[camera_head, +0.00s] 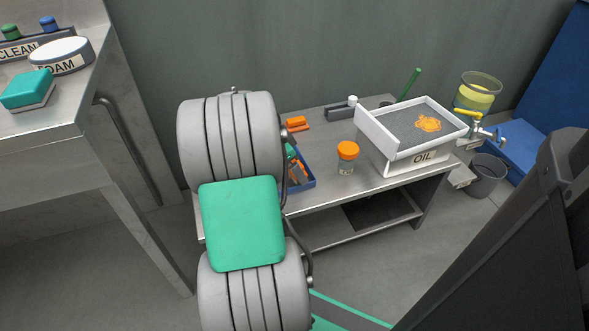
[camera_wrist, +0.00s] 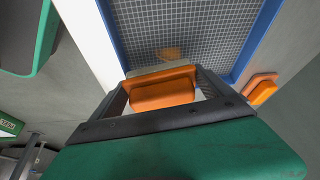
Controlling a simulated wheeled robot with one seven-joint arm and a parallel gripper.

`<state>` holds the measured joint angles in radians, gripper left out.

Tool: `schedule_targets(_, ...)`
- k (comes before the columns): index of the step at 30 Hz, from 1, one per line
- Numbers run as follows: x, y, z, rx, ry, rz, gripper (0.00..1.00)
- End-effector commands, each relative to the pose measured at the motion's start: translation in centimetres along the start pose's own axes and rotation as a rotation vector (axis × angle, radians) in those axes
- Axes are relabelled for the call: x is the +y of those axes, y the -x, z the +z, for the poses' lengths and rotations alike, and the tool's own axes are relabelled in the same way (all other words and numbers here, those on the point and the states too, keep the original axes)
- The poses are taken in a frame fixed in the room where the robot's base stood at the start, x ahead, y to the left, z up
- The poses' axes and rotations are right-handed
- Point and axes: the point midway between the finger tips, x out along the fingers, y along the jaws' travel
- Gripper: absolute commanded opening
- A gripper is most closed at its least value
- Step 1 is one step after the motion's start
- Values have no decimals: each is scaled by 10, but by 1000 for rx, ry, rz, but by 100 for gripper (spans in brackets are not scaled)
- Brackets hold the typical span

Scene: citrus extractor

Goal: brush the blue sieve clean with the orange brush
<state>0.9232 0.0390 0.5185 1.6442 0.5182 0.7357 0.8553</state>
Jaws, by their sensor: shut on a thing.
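My gripper (camera_wrist: 165,84) is shut on the orange brush (camera_wrist: 163,96), which sits between its dark fingers in the wrist view. The blue sieve (camera_wrist: 111,38), a blue frame around grey mesh, lies just beyond the brush. A faint orange-brown patch (camera_wrist: 170,53) shows on the mesh, close to the brush. I cannot tell whether the bristles touch the mesh. In the camera_head view, my arm hides most of the sieve; part of its blue frame (camera_head: 303,187) shows on the low metal table. My gripper there is mostly hidden.
Another orange object (camera_head: 297,124) lies on the table behind the sieve. To the right stand an orange-lidded jar (camera_head: 347,152), a white OIL box (camera_head: 378,137) with orange pulp on top, and a glass vessel (camera_head: 478,95). A bench (camera_head: 40,122) stands at left.

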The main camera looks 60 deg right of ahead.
Motion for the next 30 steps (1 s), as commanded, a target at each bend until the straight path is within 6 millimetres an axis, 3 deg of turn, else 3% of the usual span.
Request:
schedule_targets(9,-11,-3,2,-6,8,5,46)
schedule_targets(21,25,-5,8,-8,8,11,46)
schedule_targets(30,27,-6,9,-9,8,14,46)
